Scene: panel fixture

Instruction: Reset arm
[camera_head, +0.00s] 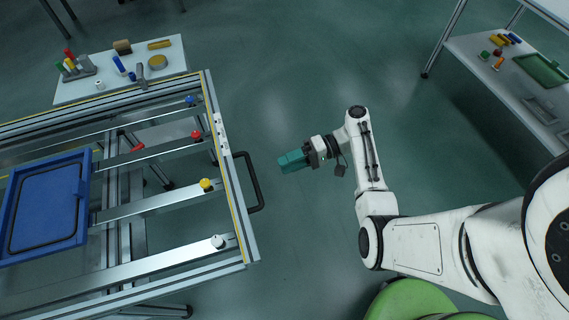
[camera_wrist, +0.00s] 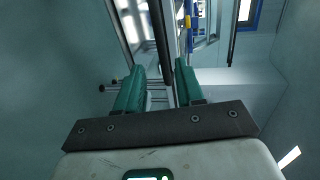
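My gripper (camera_head: 280,162) has green fingers and hangs above the floor, to the right of the panel fixture (camera_head: 235,190). Its fingers point left toward the fixture's black handle (camera_head: 258,183), which stays clear of them in the head view. In the wrist view my gripper (camera_wrist: 158,67) shows its two fingers apart, with nothing held. A dark bar (camera_wrist: 160,35), likely the handle, shows beyond the gap; its exact distance I cannot tell. My white arm reaches in from the right, bent at the elbow.
The fixture carries a blue panel (camera_head: 45,205) and rails with blue, red, yellow and white knobs. A side table (camera_head: 110,92) with small parts stands behind it. A shelf (camera_head: 480,58) with a green tray (camera_head: 541,69) is at the upper right. The floor between is clear.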

